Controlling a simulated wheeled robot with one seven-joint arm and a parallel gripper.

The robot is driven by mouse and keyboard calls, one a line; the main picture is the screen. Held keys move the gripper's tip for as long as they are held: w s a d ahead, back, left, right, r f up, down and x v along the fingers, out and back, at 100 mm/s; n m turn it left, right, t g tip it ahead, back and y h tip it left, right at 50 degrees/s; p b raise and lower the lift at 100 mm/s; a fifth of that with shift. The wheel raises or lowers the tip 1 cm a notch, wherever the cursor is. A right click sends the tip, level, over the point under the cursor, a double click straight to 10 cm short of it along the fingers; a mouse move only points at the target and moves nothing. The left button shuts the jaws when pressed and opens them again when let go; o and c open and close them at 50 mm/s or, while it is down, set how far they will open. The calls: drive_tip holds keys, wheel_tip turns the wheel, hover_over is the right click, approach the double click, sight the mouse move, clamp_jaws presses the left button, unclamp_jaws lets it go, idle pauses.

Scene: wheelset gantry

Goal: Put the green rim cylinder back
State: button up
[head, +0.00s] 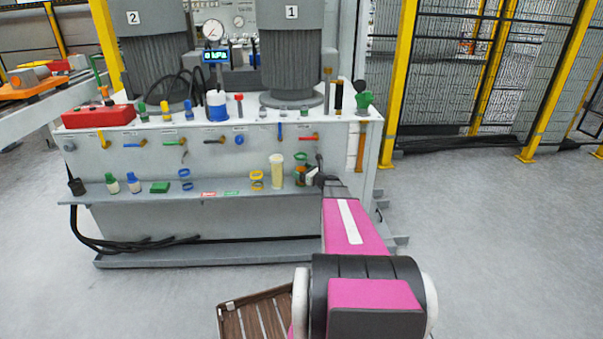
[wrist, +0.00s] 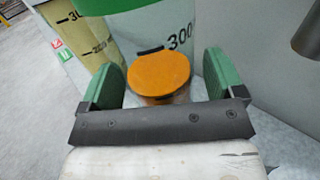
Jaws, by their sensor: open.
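The green rim cylinder (head: 300,160) stands on the right part of the grey machine's front shelf, partly hidden by my gripper. In the wrist view the green rim cylinder (wrist: 150,28) shows close up as a pale wall with a green band and a "300" mark. An orange round knob (wrist: 158,72) sits in front of its wall. My gripper (wrist: 160,68) is open, with one green finger on each side of the knob. I cannot tell whether the fingers touch it. In the head view my gripper (head: 312,174) is at the cylinder's right side.
A cream cylinder (head: 277,172) stands just left on the shelf (head: 220,196); it also shows in the wrist view (wrist: 75,35). Yellow rings (head: 257,180), blue rings (head: 185,179) and a green block (head: 160,187) are farther left. A dark grey rounded part (wrist: 308,35) is at upper right.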

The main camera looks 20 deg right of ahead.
drive_tip(key=v, duration=1.1)
drive_tip(key=s+a+f+n+g, duration=0.1)
drive_tip(key=s+a+n+g, duration=0.5)
drive_tip(key=a, duration=0.5)
drive_tip(key=s+a+f+n+g, duration=0.1)
drive_tip(key=s+a+n+g, duration=0.25)
drive_tip(key=a+n, duration=0.65)
drive_tip(key=s+a+r+n+g+h, duration=0.1)
drive_tip(key=s+a+n+g+h, duration=0.2)
drive_tip(key=s+n, duration=0.4)
drive_tip(key=s+a+r+n+g+h, duration=0.1)
drive_tip(key=s+a+n+g+h, duration=0.2)
drive_tip(key=s+a+n+h, duration=0.2)
drive_tip(key=s+n, duration=0.2)
drive_tip(key=shift+s+h, duration=0.3)
drive_tip(key=shift+h, duration=0.1)
